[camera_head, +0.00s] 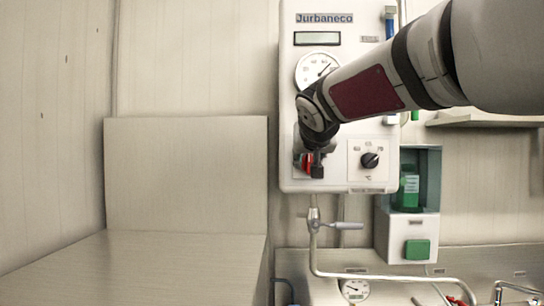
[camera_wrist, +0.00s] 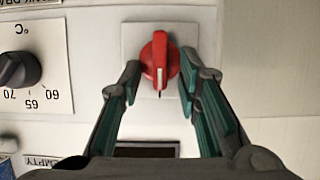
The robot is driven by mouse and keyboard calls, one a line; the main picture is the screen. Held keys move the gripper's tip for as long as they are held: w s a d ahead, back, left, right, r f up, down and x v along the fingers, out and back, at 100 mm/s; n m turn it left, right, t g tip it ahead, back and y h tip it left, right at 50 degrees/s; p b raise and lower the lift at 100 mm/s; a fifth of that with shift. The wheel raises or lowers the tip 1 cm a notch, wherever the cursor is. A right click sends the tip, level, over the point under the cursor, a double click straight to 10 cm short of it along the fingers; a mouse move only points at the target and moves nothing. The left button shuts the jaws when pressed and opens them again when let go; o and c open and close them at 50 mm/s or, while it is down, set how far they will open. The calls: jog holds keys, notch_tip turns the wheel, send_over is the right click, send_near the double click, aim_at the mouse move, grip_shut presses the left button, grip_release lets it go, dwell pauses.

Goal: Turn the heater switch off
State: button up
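The heater switch is a red rotary knob on a white square plate, seen in the wrist view (camera_wrist: 159,62). Its grip ridge runs along the picture's vertical and a dark mark shows at its lower end. My gripper (camera_wrist: 160,85) is open, with one finger on each side of the knob and a gap on both sides. In the head view my gripper (camera_head: 316,165) is at the lower left of the white heater panel (camera_head: 335,70). There the red knob (camera_head: 307,162) is partly hidden by the gripper.
A black temperature dial (camera_head: 369,160) sits to the right of the red knob; it also shows in the wrist view (camera_wrist: 18,70). A round gauge (camera_head: 314,70) is above. Pipes with a lever valve (camera_head: 340,225) run below. A green-buttoned dispenser (camera_head: 417,250) stands at right.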

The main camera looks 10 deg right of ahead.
grip_shut()
